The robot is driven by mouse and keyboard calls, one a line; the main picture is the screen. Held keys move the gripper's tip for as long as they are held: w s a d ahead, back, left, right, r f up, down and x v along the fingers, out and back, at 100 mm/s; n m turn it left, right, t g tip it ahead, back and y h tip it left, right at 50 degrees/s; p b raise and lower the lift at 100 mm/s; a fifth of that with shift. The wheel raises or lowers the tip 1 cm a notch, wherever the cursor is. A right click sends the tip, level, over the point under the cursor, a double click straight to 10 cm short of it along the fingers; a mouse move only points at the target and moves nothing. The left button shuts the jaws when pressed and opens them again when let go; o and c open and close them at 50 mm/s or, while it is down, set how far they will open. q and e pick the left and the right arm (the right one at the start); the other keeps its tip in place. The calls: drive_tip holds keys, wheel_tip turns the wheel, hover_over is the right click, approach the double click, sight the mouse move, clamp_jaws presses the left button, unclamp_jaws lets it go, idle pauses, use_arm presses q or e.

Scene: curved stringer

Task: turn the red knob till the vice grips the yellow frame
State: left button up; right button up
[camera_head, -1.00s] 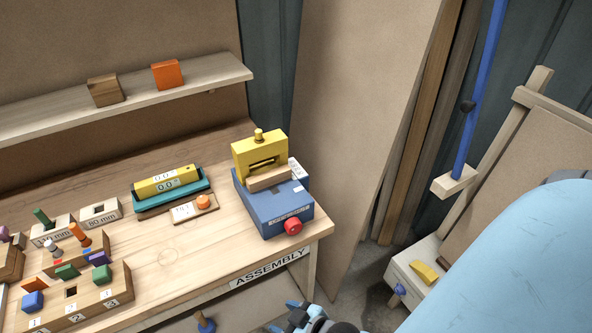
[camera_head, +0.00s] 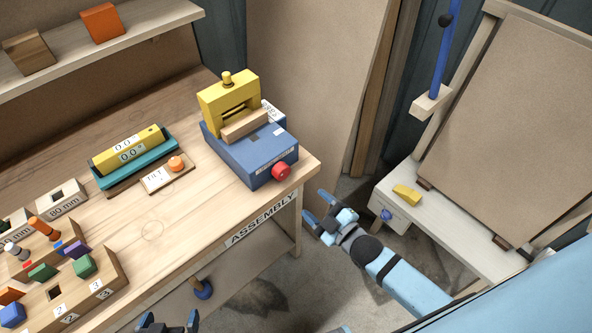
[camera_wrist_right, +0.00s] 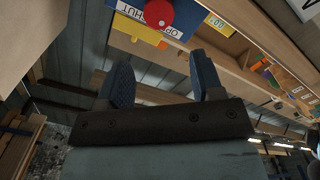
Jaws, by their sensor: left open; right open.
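The red knob (camera_head: 281,171) sits on the front face of the blue vice (camera_head: 246,152) at the right corner of the assembly bench. The yellow frame (camera_head: 228,101) stands upright on the vice, behind a light wooden jaw block (camera_head: 245,126). My right gripper (camera_head: 318,208) is open and empty, below and to the right of the knob, off the bench edge. In the right wrist view the red knob (camera_wrist_right: 159,14) shows at the top, beyond and apart from the open fingers (camera_wrist_right: 163,85). My left gripper (camera_head: 168,322) is open at the bottom edge, partly cut off.
A teal tray (camera_head: 139,170) with a yellow level and a tilt plate (camera_head: 165,176) with an orange knob lie left of the vice. Peg blocks (camera_head: 100,290) stand at the front left. A white stand (camera_head: 447,222) is at the right. The floor gap before the bench is open.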

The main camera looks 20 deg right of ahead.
sight(285, 175)
drive_tip(key=p+x, duration=0.1)
drive_tip(key=x, duration=1.2)
drive_tip(key=shift+w+p, duration=0.35)
drive_tip(key=c, duration=0.7)
